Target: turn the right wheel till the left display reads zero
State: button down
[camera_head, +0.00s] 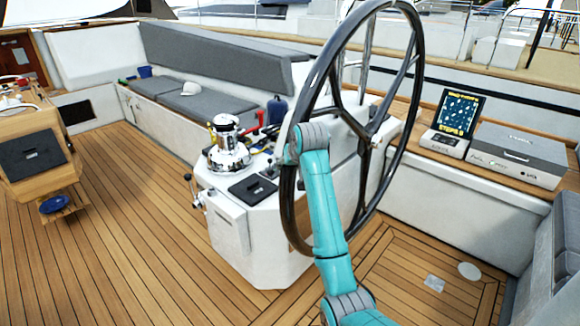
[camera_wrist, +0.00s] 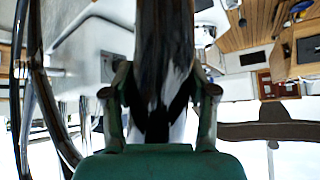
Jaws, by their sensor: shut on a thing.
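A large dark steering wheel (camera_head: 288,205) stands upright at the pedestal, near the middle of the head view. My gripper (camera_wrist: 160,95) is shut on its rim (camera_wrist: 165,40), which runs between the two fingers in the wrist view. In the head view my arm reaches up to the left side of the rim, and my wrist hides the fingertips. A small tilted display (camera_head: 458,112) with a dark screen stands on the right ledge. It shows a pattern of icons and a yellow line that seems to begin "STEPS"; its digit is too small to read surely. I see no second wheel.
The white pedestal (camera_head: 230,240) carries a chrome winch (camera_head: 229,150) and loose tools close to the wheel. A grey case (camera_head: 520,150) lies right of the display. A cushioned bench (camera_head: 205,105) lines the back. The wooden deck (camera_head: 130,230) at left is clear.

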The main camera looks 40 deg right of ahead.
jog(key=shift+w+a+r, duration=0.1)
jog(key=shift+w+a, duration=0.15)
jog(key=shift+c, duration=2.1)
grip_release()
jog(key=shift+s+r, duration=0.3)
jog(key=shift+s, duration=0.05)
jog(key=v, duration=1.1)
jog(key=shift+a+f, duration=0.1)
jog(key=shift+a, duration=0.05)
